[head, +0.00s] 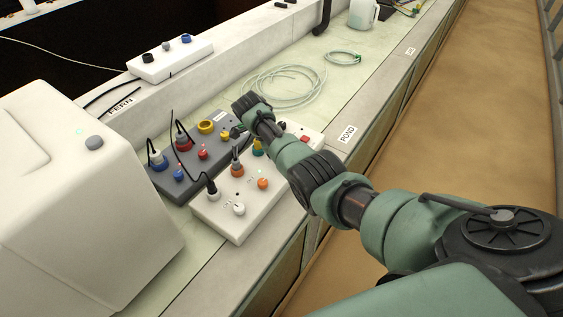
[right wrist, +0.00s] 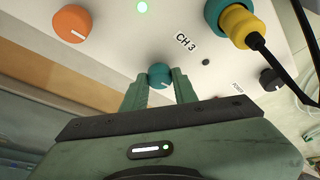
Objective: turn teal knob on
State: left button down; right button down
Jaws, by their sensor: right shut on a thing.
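The teal knob (right wrist: 160,75) sits on a white panel beside the printed label CH 3, in the right wrist view. My right gripper (right wrist: 161,84) has its two green fingers on either side of the knob and is shut on it. A short white mark shows on the knob's near side. The small round lamp (right wrist: 206,62) beside the label is dark. In the head view my arm hides the teal knob and the right fingertips. The white control box (head: 226,225) stands on the bench there. My left gripper is not in view.
An orange knob (right wrist: 72,23) and a lit green lamp (right wrist: 142,7) are on the same panel. A yellow plug (right wrist: 238,26) with a black cable stands close to the right finger. A grey box (head: 172,186) with several plugs lies behind; coiled tubing (head: 285,88) lies farther along the bench.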

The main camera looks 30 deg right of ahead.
jog(key=shift+m+b, duration=0.55)
jog(key=shift+m, duration=0.05)
jog(key=c, duration=1.1)
grip_release()
jog(key=v, duration=0.7)
jog(key=shift+w+r+b, duration=0.25)
jog(key=shift+r+b, duration=0.15)
jog(key=shift+r, duration=0.05)
